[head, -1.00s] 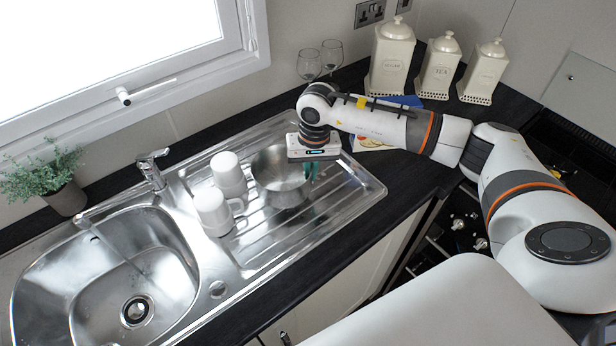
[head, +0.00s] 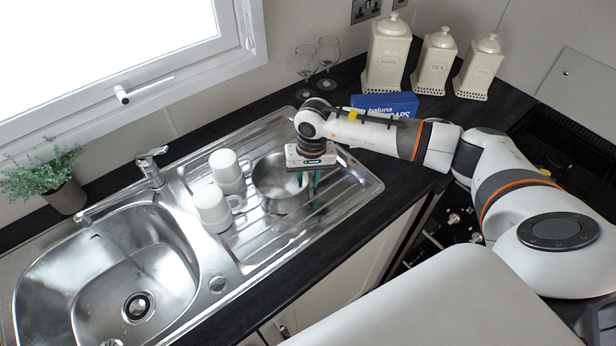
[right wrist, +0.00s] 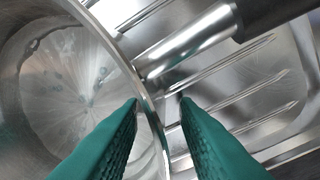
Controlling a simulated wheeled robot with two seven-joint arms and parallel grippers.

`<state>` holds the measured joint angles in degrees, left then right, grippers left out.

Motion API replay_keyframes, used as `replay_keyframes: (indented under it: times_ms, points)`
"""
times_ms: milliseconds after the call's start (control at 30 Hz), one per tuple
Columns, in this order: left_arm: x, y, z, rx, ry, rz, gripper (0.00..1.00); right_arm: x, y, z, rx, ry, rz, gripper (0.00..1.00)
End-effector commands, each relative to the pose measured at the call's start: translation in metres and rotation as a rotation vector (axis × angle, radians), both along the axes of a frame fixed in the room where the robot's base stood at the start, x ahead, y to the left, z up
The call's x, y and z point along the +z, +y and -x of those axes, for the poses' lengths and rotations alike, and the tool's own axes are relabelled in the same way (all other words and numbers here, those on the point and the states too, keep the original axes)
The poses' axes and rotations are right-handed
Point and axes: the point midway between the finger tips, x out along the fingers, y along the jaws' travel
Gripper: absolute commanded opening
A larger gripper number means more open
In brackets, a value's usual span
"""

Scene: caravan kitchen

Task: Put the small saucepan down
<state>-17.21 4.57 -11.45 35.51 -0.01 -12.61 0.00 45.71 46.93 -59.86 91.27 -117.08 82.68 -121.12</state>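The small saucepan (head: 268,190) is a steel pan standing upright on the ribbed draining board (head: 344,204), right of two white mugs. My right gripper (head: 308,186) is above the pan's right side, pointing down with its green fingers apart. In the right wrist view, the open fingers (right wrist: 159,100) straddle the saucepan's rim (right wrist: 118,62), one over the inside and one outside, with visible gaps. The pan's handle (right wrist: 190,50) runs to the upper right there; in the head view my gripper and arm hide it. My left gripper is not in view.
Two white mugs (head: 212,208) stand close left of the pan. The empty sink bowl (head: 137,270) is further left, with the tap (head: 152,168) behind. A blue box (head: 385,103), cream canisters (head: 387,55) and wine glasses (head: 306,62) stand behind my right arm.

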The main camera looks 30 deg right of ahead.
Motion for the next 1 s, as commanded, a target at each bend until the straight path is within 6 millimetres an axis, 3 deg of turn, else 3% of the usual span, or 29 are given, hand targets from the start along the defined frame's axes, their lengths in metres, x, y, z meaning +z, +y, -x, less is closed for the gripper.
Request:
replay_keyframes:
  times_ms: [267, 333, 800, 1000]
  points:
    - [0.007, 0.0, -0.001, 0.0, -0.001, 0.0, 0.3, 0.006, 0.0, 0.0, 0.0, 0.0, 0.0, 0.28]
    - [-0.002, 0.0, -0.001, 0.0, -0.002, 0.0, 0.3, 0.01, -0.001, -0.001, 0.0, -0.003, 0.0, 0.28]
    - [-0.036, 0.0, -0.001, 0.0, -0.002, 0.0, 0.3, 0.103, -0.006, 0.002, -0.001, -0.005, 0.0, 0.28]
    - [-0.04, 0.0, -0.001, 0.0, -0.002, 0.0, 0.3, 0.12, -0.007, 0.003, 0.0, -0.001, 0.0, 0.28]
